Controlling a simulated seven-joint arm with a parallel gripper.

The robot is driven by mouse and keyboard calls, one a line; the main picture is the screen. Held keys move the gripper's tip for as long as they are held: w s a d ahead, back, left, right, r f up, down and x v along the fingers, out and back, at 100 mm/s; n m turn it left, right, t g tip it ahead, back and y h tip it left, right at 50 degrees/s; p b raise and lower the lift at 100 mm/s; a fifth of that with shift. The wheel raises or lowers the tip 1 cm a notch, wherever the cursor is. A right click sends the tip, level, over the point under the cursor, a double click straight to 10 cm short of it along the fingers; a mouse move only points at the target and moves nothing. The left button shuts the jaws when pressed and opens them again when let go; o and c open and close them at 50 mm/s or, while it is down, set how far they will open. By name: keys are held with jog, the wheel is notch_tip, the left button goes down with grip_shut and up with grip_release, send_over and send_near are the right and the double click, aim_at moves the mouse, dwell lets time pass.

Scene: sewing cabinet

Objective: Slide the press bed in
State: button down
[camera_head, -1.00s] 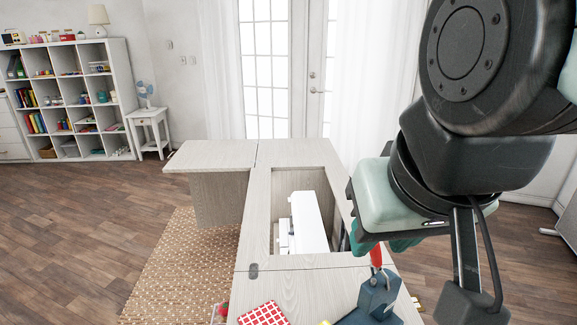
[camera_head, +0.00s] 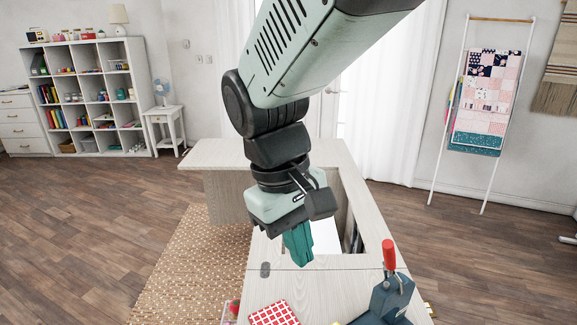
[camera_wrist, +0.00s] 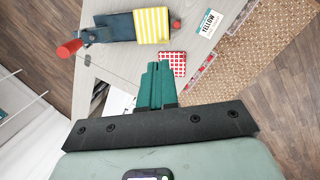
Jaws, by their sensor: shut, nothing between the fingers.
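The dark blue press (camera_head: 385,300) with a red handle (camera_head: 389,254) stands at the near right of the cabinet top, cut by the bottom edge in the head view. In the wrist view the press (camera_wrist: 112,27) lies at the upper left. A yellow-and-white striped piece (camera_wrist: 152,25) covers its right end. The bed is not clearly distinguishable there, and I cannot tell how far out it sits. My gripper (camera_head: 300,258), with green fingers, is shut and empty above the cabinet, left of the press and apart from it. Its fingers (camera_wrist: 158,68) point toward a red checked cloth.
The red-and-white checked cloth (camera_head: 273,314) lies on the cabinet top (camera_head: 315,275). Behind my fingers is the cabinet's opening with a white machine (camera_head: 325,237), partly hidden. A card reading YELLOW (camera_wrist: 209,23) and clear bins (camera_wrist: 200,75) show in the wrist view.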

jog(key=a+f+n+g+h, duration=0.1)
jog(key=a+f+n+h, duration=0.3)
jog(key=a+f, duration=0.35)
jog(key=s+a+f+n+t+h, duration=0.2)
jog(key=s+a+f+n+h, duration=0.15)
jog(key=f, duration=0.45)
jog(key=s+a+f+n+t+h, duration=0.2)
jog(key=f+n+t, duration=0.15)
jog(key=f, duration=0.45)
jog(key=s+a+f+n+t+h, duration=0.2)
jog(key=s+f+n+h, duration=0.15)
jog(key=f, duration=0.35)
jog(key=shift+n+y, duration=0.25)
jog(key=shift+y, duration=0.05)
jog(key=x, duration=1.4)
jog(key=shift+w+a+f, duration=0.15)
jog(key=shift+w+a, duration=0.05)
jog(key=shift+w, duration=0.15)
jog(key=shift+d, duration=0.1)
jog(key=x, duration=0.3)
jog(key=w+r+x, duration=0.1)
jog(key=x, duration=0.5)
jog(key=shift+w+r, duration=0.25)
jog(key=shift+r, duration=0.05)
